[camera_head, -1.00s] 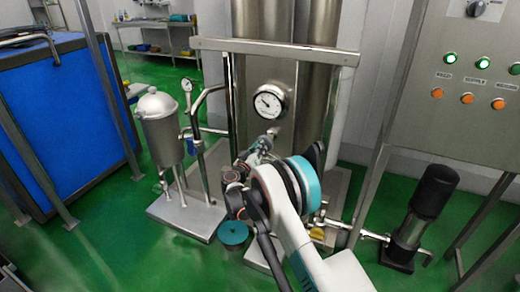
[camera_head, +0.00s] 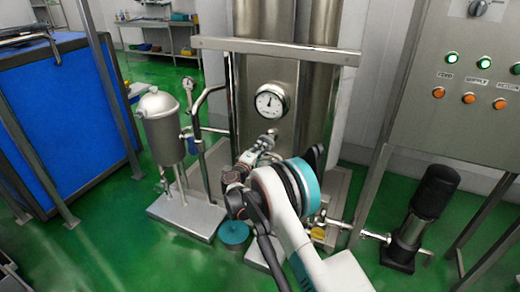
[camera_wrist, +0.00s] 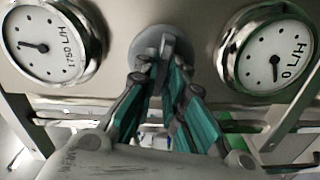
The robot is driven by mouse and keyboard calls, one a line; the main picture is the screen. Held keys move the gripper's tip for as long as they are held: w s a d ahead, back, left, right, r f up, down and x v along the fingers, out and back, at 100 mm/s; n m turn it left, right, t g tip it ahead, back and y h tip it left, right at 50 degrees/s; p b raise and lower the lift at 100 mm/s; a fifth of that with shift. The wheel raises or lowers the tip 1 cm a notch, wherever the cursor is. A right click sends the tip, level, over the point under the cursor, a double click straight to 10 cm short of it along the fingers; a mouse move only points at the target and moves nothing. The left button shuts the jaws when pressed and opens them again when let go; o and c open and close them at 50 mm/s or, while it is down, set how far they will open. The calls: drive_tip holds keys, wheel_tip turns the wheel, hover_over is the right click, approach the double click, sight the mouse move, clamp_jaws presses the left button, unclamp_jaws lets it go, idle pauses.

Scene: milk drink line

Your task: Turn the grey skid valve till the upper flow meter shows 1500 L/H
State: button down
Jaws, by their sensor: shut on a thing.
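The grey valve (camera_wrist: 146,45) is in the upper middle of the wrist view, a round base with a raised handle, set on a steel panel. My gripper (camera_wrist: 165,76) is shut on its handle, with teal finger pads on both sides. In the head view my gripper (camera_head: 262,146) is at the skid just below the upper flow meter (camera_head: 270,101), whose needle points roughly up. In the wrist view one round meter (camera_wrist: 50,45) at left reads about 1750 L/H. The other meter (camera_wrist: 268,52) at right reads 0 L/H. The valve is mostly hidden in the head view.
A grey tank (camera_head: 162,125) on a steel base stands left of my arm. A control panel (camera_head: 455,85) with green and orange buttons is at right, above a black pump (camera_head: 432,195). A steel crossbar (camera_head: 275,50) runs above the meter. Open green floor (camera_head: 120,240) lies front left.

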drive_tip(key=shift+f+n, duration=0.1)
drive_tip(key=shift+n, duration=1.2)
drive_tip(key=c, duration=1.7)
unclamp_jaws()
drive_tip(key=shift+o, duration=0.2)
drive_tip(key=shift+s, duration=0.1)
drive_tip(key=v, duration=1.2)
